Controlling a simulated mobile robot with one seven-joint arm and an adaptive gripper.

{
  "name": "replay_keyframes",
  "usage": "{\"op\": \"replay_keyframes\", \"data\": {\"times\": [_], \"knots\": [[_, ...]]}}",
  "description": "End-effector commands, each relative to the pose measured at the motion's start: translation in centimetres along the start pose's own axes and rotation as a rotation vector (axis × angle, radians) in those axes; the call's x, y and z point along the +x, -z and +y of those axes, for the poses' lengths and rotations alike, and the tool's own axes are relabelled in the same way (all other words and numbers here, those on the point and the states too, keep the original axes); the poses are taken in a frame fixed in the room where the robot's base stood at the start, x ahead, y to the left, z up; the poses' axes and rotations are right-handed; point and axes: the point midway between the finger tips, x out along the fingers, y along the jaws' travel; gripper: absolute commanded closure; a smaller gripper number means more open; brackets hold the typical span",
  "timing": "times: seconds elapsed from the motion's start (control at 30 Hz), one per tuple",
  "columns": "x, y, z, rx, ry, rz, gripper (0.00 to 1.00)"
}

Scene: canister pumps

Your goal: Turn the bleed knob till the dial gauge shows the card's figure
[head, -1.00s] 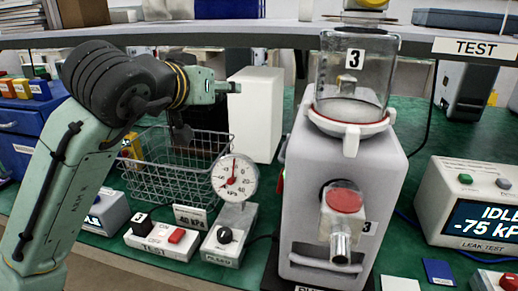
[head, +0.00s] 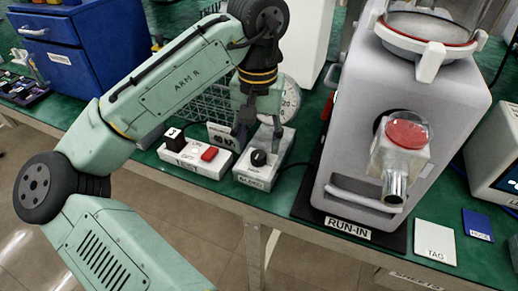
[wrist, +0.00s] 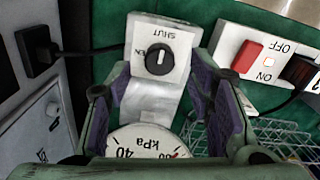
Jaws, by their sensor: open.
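The black bleed knob (head: 258,157) sits on a small white box (head: 262,175) at the bench's front edge. In the wrist view the knob (wrist: 158,60) shows a white pointer line, with SHUT printed near it. My gripper (head: 258,132) points down over the box, fingers apart, with the knob between and beyond them in the wrist view; I see no contact. The dial gauge (head: 291,98) is partly hidden behind my gripper. In the wrist view its face (wrist: 142,143) is cut off and the reading is unclear. The figure card (head: 219,132) is partly covered by my arm.
A switch box with a red rocker (head: 209,154) stands left of the knob box. A wire basket (head: 205,108) is behind. The large grey pump (head: 425,90) stands close on the right, on a black RUN-IN mat. A cable runs from the knob box.

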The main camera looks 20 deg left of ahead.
Motion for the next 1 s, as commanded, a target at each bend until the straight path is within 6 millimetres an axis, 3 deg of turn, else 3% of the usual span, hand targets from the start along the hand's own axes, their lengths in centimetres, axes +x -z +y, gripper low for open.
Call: {"op": "replay_keyframes", "data": {"times": [0.2,0.57,1.0], "knots": [[2.7,0.0,0.0,0.001,-0.002,0.001,0.52],[3.3,0.0,0.0,0.000,0.000,0.003,0.52],[3.3,0.0,0.0,0.001,-0.001,0.003,0.80]]}}
